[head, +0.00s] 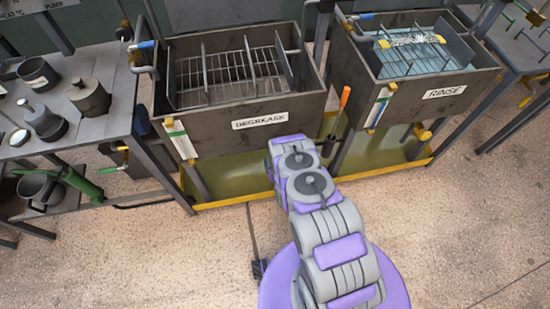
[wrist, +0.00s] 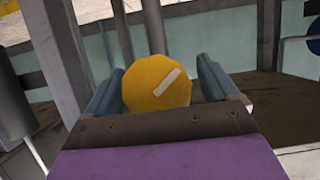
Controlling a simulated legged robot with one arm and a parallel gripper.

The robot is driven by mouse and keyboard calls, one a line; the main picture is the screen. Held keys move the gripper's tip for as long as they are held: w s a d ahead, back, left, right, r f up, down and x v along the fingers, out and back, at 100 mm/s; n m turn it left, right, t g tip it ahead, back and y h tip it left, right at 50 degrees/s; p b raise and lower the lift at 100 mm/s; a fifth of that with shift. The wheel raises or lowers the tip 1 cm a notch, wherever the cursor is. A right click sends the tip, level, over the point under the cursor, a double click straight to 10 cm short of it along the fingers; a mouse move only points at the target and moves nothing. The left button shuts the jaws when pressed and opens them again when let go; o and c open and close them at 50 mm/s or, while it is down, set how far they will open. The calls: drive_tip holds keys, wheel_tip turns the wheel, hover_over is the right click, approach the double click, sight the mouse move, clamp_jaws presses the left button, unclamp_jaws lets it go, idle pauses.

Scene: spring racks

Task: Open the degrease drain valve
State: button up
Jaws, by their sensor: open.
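The degrease tank (head: 240,127) is a dark open tank with a "DEGREASE" label, at centre in the head view. A round yellow knob (wrist: 150,88) with a pale diagonal stripe shows in the wrist view; I take it to be the drain valve. My gripper (wrist: 160,72) is open, with one finger on each side of the knob. A gap shows on the right; contact on the left cannot be told. In the head view my arm reaches to just below the tank, and it hides the gripper and this knob.
The rinse tank (head: 447,105) stands at right, with a similar yellow knob (head: 424,134) below it. An orange-handled tool (head: 344,97) hangs between the tanks. A yellow-edged tray (head: 232,202) lies beneath. A side bench (head: 115,78) with pots stands left. Front floor is mostly clear.

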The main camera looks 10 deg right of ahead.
drive_tip(key=shift+d, duration=0.1)
drive_tip(key=c, duration=1)
drive_tip(key=shift+o, duration=0.2)
drive_tip(key=shift+f+n+h, duration=0.1)
drive_tip(key=shift+n+h, duration=0.4)
drive_tip(key=shift+n, duration=0.3)
drive_tip(key=shift+n+h, duration=0.5)
drive_tip(key=shift+n, duration=0.1)
drive_tip(key=o, duration=1)
drive_tip(key=shift+c, duration=0.2)
drive_tip(key=shift+s, duration=0.1)
